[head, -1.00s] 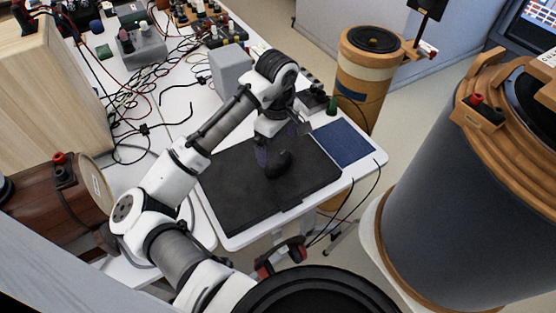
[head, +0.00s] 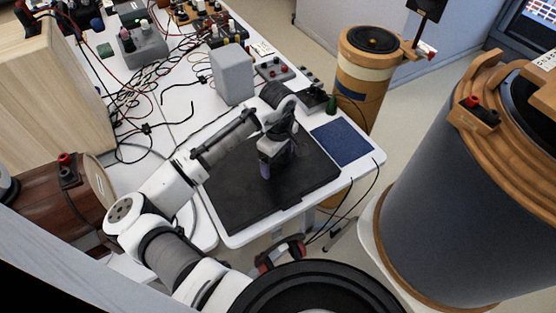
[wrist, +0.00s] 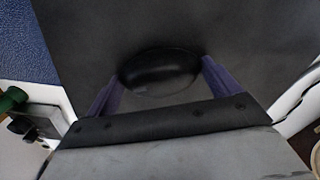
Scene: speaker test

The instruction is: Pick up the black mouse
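The black mouse (wrist: 160,72) lies between my fingertips in the wrist view, dark against the black mat (wrist: 255,35). My gripper (wrist: 162,76) has its two purple fingers wide apart, one on each side of the mouse. The fingertips are close to the mouse's sides, and I cannot tell whether they touch it. In the head view my gripper (head: 265,171) points down low over the black mat (head: 232,210), and the mouse is hidden there by the gripper.
A blue pad (head: 342,142) lies right of the mat near the table edge. A grey box (head: 232,76) stands behind the arm. Cables and several small devices cover the back left. A large grey cylinder (head: 445,200) stands off the table at right.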

